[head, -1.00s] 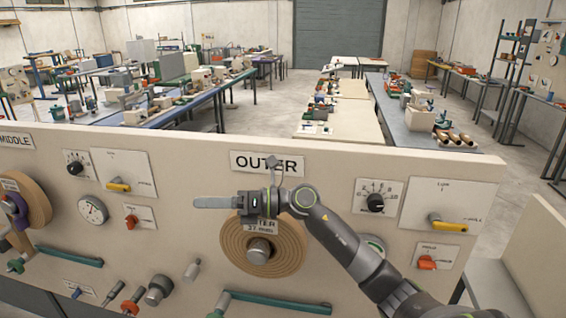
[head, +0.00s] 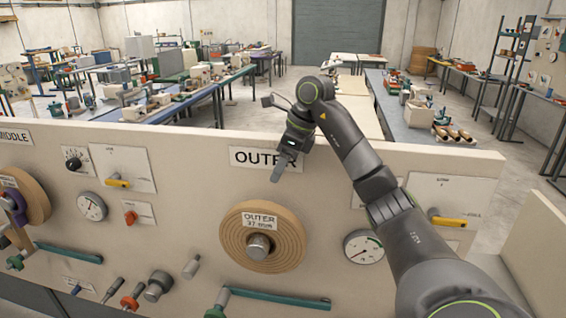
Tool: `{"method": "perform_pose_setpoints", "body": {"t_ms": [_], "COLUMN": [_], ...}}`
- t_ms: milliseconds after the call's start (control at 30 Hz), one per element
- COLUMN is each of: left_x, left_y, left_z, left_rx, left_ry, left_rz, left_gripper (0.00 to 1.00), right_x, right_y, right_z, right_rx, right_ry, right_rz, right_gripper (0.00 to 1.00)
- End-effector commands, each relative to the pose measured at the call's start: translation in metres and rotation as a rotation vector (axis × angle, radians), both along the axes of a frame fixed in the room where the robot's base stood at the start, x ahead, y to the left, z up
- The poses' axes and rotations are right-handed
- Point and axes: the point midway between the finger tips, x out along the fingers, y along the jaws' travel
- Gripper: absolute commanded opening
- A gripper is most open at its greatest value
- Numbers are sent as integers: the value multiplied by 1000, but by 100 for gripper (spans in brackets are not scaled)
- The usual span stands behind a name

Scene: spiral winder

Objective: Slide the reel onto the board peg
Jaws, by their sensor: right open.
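A round tan disc with concentric rings (head: 232,242), labelled OUTER 37 mm, is on the upright board (head: 330,200). It looks like the reel. A short metal peg (head: 258,246) sticks out at its centre. Whether the disc is fully seated on the peg cannot be told. My right gripper (head: 279,168) is above the disc, in front of the OUTER sign (head: 250,157), pointing down and apart from the disc. It is open, with no object seen in it. My left gripper is not in view.
Another tan disc (head: 36,196) with a purple part sits at the board's left. Switches, a gauge (head: 363,247), a yellow-handled lever (head: 450,222) and green bars (head: 280,297) project from the board. Benches with equipment stand behind it.

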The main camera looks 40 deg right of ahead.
Motion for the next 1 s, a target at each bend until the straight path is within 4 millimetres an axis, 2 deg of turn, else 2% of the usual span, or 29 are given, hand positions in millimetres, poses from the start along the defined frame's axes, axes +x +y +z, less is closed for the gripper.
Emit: {"method": "perform_pose_setpoints", "body": {"t_ms": [33, 100, 467, 500, 600, 667, 800, 1000], "left_x": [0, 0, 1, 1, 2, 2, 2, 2], "left_y": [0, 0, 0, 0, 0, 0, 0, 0], "left_z": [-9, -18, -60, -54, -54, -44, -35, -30], "left_rx": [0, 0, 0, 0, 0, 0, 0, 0], "left_ry": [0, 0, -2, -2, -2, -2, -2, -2], "left_rz": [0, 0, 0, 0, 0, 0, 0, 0], "left_gripper": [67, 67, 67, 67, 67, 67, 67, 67], "right_x": [3, 6, 22, 24, 29, 33, 39, 45], "right_y": [4, 6, 20, 22, 28, 30, 36, 40], "right_z": [-13, -25, -74, -78, -96, -102, -123, -141], "right_rx": [3, 2, 2, 4, 4, 3, 4, 2], "right_ry": [4, 3, 2, 5, 4, 7, 6, 3], "right_rz": [3, 2, 3, 4, 5, 4, 3, 4], "right_gripper": [59, 59, 59, 59, 59, 59, 59, 59]}}
